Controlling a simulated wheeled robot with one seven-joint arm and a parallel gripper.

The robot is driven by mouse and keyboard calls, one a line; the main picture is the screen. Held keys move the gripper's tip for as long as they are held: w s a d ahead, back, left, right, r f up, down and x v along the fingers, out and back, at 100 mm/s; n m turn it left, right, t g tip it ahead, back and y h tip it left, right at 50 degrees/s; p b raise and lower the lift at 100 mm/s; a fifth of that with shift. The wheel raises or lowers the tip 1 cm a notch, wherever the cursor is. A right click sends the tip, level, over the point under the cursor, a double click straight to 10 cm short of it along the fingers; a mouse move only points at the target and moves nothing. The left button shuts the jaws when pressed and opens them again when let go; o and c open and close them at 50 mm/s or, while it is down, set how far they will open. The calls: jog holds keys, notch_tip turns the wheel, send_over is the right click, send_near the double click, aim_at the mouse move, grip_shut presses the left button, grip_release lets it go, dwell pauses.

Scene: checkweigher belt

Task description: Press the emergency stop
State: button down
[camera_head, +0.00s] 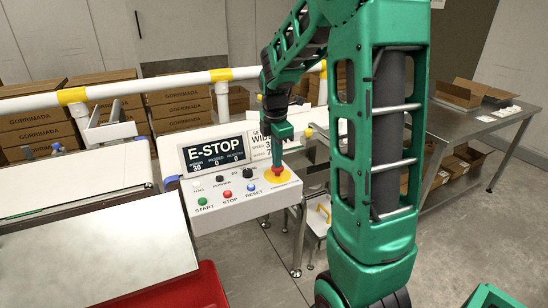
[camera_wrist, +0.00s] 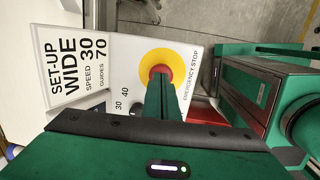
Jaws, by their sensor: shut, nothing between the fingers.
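The emergency stop is a red button (camera_wrist: 160,70) on a yellow disc (camera_head: 286,178), at the right end of the white control panel (camera_head: 236,216). My gripper (camera_head: 277,163) is shut and points down, its tips at the red button and seemingly touching it. In the wrist view, the shut fingers cover the near part of the button, and a red rim shows past them. The panel's screen (camera_head: 214,150) reads E-STOP. How far the button is pressed in is hidden.
Green START (camera_head: 202,201), red STOP (camera_head: 227,194) and blue RESET (camera_head: 251,188) buttons sit on the panel's front edge. A SET-UP WIDE card (camera_wrist: 75,62) stands behind it. A white and yellow rail (camera_head: 150,84) runs behind. A steel table (camera_head: 470,125) stands at right.

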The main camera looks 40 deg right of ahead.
jog(key=shift+s+f, duration=0.15)
jog(key=shift+f, duration=0.45)
jog(key=shift+s+f, duration=0.15)
jog(key=shift+s, duration=0.2)
jog(key=shift+w+r, duration=0.2)
jog(key=shift+r, duration=0.1)
jog(key=shift+w+a+r, duration=0.1)
jog(key=shift+w+r, duration=0.2)
jog(key=shift+r, duration=0.25)
jog(key=shift+w+a+r, duration=0.1)
jog(key=shift+w+r, duration=0.15)
jog(key=shift+r, duration=0.3)
notch_tip(320, 180, up, 12)
jog(key=s+a, duration=0.1)
jog(key=shift+s, duration=0.25)
